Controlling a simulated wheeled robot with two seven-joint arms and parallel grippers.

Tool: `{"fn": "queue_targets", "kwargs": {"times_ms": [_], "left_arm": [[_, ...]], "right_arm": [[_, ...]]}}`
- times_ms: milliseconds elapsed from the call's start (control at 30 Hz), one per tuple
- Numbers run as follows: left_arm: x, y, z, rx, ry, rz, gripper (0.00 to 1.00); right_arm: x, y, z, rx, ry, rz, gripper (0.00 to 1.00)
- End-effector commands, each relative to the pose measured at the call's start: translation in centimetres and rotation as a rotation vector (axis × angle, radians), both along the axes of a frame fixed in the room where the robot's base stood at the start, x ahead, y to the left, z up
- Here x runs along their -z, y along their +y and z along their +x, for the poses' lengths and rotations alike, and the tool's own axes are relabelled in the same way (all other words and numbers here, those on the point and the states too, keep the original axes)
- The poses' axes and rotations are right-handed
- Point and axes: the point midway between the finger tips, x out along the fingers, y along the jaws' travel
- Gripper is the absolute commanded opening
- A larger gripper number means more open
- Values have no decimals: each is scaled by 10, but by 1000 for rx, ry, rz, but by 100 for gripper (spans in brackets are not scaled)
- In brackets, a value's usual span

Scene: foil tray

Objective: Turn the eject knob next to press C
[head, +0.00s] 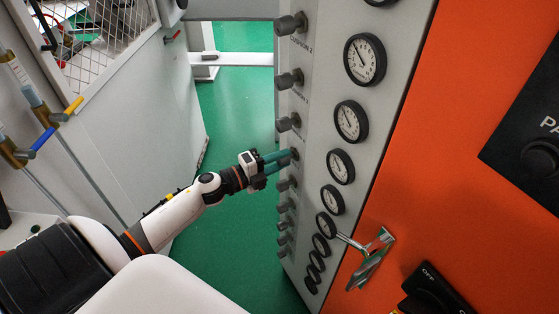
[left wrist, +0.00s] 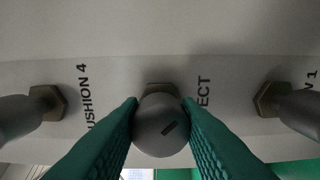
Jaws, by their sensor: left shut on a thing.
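My left gripper (head: 280,159) reaches in from the left to the narrow grey panel with the column of knobs. In the head view the held knob (head: 294,153) is mostly hidden by the fingers. No press C lettering is legible. My right gripper is not in view.
Neighbouring knobs stand close on both sides, one by "…USHION 4" (left wrist: 46,103) and one by "…N 1" (left wrist: 288,108). Several round gauges (head: 341,166) line the panel. An orange cabinet (head: 440,150) with a metal handle (head: 372,262) is at right. Green floor (head: 235,110) lies open at left.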

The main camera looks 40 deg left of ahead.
Motion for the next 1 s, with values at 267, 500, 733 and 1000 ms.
{"fn": "queue_targets", "kwargs": {"times_ms": [267,500,733,1000], "left_arm": [[1,0,-1,1,3,0,7],[1,0,0,1,2,0,52],[1,0,0,0,1,0,52],[-3,0,0,0,49,-103,52]], "right_arm": [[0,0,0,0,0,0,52],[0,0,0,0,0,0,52],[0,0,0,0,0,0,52],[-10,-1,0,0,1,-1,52]]}}
